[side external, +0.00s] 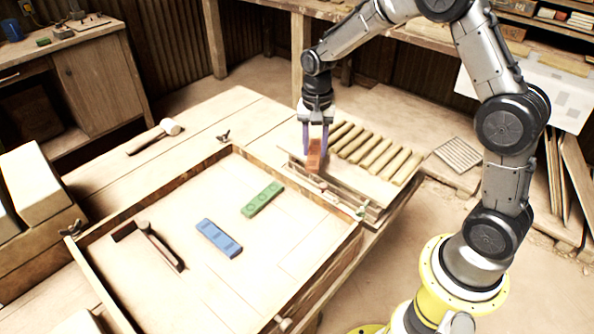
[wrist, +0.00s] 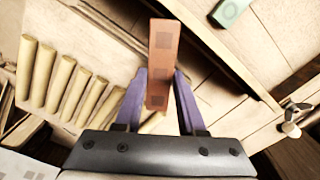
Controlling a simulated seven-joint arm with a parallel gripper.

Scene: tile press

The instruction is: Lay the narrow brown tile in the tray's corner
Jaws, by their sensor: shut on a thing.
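The narrow brown tile (side external: 314,158), reddish in colour with darker square marks, is held in my gripper (side external: 315,142). In the wrist view the tile (wrist: 163,45) stands between the two purple fingers of my gripper (wrist: 160,78) and sticks out beyond their tips. My gripper is shut on it, outside the tray's right side, over the bench by the rods. The tray (side external: 150,193) is a shallow wooden frame. A blue tile (side external: 219,238) and a green tile (side external: 262,199) lie apart inside it. The tile's height above the bench is hard to tell.
A dark-handled tool (side external: 160,247) lies in the tray's left part. Several wooden rods (side external: 377,153) lie in a row right of my gripper. A mallet (side external: 155,135) lies behind the tray. Wing nuts stick up at the tray's corners. Much of the tray floor is bare.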

